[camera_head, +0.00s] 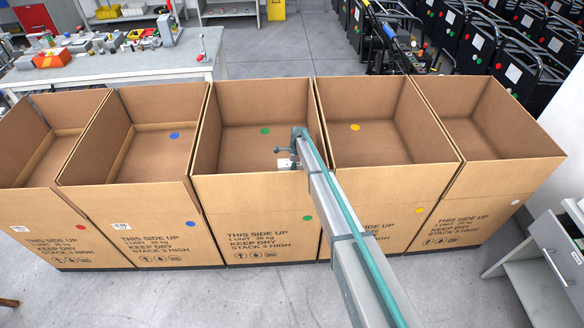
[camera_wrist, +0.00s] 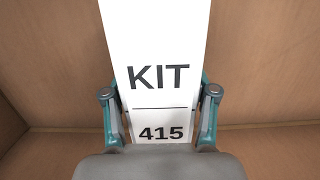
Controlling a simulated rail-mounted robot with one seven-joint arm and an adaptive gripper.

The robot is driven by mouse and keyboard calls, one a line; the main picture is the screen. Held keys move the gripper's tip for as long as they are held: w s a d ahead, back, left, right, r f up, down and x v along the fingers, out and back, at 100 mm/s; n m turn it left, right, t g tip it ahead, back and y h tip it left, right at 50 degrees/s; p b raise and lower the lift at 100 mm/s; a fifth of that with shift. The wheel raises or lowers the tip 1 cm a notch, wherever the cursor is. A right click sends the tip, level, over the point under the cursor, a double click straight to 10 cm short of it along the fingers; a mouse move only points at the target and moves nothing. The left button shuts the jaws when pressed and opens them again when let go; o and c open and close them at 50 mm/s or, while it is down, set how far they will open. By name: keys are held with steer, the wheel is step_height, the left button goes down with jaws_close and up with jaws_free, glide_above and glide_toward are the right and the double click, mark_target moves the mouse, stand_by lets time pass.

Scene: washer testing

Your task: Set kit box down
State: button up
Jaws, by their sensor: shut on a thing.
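The kit box (camera_wrist: 158,45) is white and fills the middle of the wrist view, with the print "KIT" and "415". My gripper (camera_wrist: 160,112) is shut on it, one teal finger on each side. In the head view my gripper (camera_head: 287,154) reaches into the middle open carton (camera_head: 240,188), which has a green dot on its inner floor and front. A small white part of the kit box shows there, mostly hidden by the arm and gripper. Brown cardboard surrounds the box in the wrist view. I cannot tell whether the box touches the carton floor.
Open cartons stand in a row: red (camera_head: 50,205) and blue (camera_head: 130,200) dots to the left, yellow (camera_head: 390,180) and white (camera_head: 510,172) to the right. Their upright walls border the middle carton. A workbench (camera_head: 115,70) stands behind left, a drawer cabinet (camera_head: 560,250) at the right.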

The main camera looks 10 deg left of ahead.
steer(key=shift+f, duration=0.1)
steer(key=o, duration=1.5)
steer(key=shift+o, duration=0.2)
steer(key=r+b, duration=0.1)
steer(key=r, duration=0.3)
steer(key=d+r+b, duration=0.1)
steer(key=r+b, duration=0.1)
steer(key=r, duration=0.2)
steer(key=r+b, duration=0.2)
steer(key=r, duration=0.2)
steer(key=shift+w+d+r, duration=0.1)
steer(key=shift+w+d, duration=0.05)
steer(key=shift+d, duration=0.25)
